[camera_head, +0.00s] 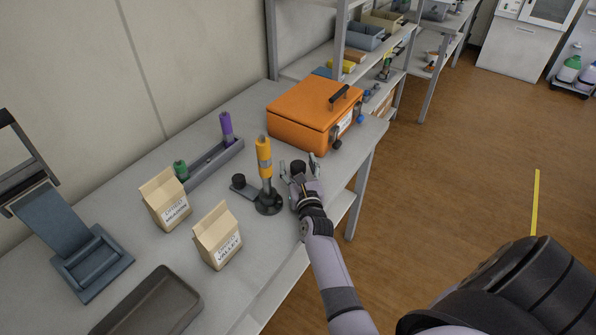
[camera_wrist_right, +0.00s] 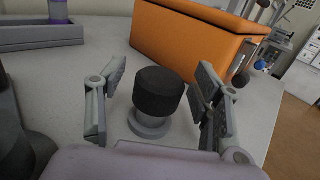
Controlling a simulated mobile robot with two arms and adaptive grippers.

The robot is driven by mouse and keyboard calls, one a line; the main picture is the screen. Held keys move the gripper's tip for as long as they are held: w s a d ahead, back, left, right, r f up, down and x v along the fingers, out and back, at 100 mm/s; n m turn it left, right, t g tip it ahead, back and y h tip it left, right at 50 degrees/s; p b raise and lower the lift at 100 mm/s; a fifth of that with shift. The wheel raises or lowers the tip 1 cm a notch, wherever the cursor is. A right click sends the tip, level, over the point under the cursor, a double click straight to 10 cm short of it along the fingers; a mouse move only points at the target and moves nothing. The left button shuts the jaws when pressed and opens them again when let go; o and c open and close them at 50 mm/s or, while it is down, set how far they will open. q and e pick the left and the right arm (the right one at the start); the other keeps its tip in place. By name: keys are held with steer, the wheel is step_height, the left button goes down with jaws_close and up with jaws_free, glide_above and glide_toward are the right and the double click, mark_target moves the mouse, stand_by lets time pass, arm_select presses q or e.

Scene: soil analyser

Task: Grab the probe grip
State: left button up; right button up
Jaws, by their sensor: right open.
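A black cylindrical knob on a round grey foot (camera_wrist_right: 158,95) stands upright on the bench between the fingers of my right gripper (camera_wrist_right: 160,100). The fingers are open on both sides of it, with gaps, and do not touch it. In the head view the knob (camera_head: 298,167) is partly behind my right gripper (camera_head: 302,170). A yellow-orange handle (camera_head: 264,157) stands upright in a dark round base just left of this gripper. Which of these is the probe grip, I cannot tell. My left gripper is not in view.
An orange lidded box (camera_head: 300,108) stands behind the gripper. A grey rack (camera_head: 215,163) with purple and green handles is at the back left. Two paper bags (camera_head: 217,237), a dark tray (camera_head: 150,305) and a blue-grey device (camera_head: 90,265) stand left. The bench edge is close right.

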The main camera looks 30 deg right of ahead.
steer(key=shift+s+r, duration=0.1)
steer(key=shift+c, duration=0.2)
jaws_close()
stand_by(0.5)
